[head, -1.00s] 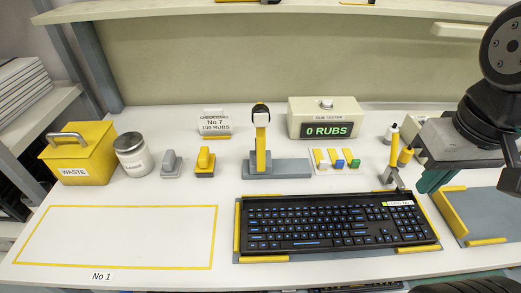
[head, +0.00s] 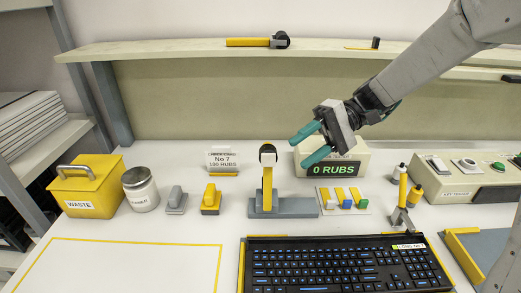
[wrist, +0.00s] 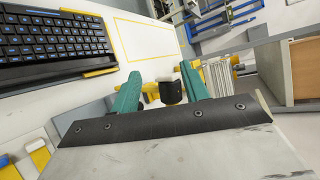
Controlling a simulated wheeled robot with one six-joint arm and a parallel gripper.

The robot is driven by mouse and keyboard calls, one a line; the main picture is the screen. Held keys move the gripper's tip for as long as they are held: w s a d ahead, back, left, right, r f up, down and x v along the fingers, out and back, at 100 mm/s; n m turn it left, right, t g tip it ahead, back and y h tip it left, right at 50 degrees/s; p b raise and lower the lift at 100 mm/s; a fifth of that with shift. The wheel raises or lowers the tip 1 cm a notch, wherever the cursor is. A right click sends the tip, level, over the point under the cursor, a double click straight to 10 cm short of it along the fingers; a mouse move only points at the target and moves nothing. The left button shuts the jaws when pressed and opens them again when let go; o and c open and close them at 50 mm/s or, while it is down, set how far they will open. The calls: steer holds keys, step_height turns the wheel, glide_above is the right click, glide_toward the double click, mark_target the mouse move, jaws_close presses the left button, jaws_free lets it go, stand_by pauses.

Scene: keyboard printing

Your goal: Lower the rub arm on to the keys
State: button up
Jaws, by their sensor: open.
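The rub arm (head: 267,186) is a yellow upright post with a black and white head at its top, on a grey base behind the keyboard. Its head stands raised, above the keys' level. In the wrist view the black and white head (wrist: 171,91) shows between my fingers, apart from them as far as I can tell. The black keyboard (head: 338,266) with blue-lit keys lies in front of the post; it also shows in the wrist view (wrist: 50,38). My gripper (head: 306,144) is open and empty, its teal fingers pointing left, in front of the rub tester box.
The rub tester box (head: 355,163) reads 0 RUBS. Colored blocks (head: 346,202) and upright yellow-handled tools (head: 403,188) stand right of the post. A shelf (head: 180,47) runs above. The yellow-outlined area (head: 120,270) at left is clear.

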mark_target(268, 178)
steer(key=w+a+f+y, duration=0.3)
steer(key=w+f+y, duration=0.15)
steer(key=w, duration=0.45)
steer(key=x, duration=0.7)
steer(key=shift+s, duration=0.25)
steer(key=shift+a+r, duration=0.1)
jaws_close()
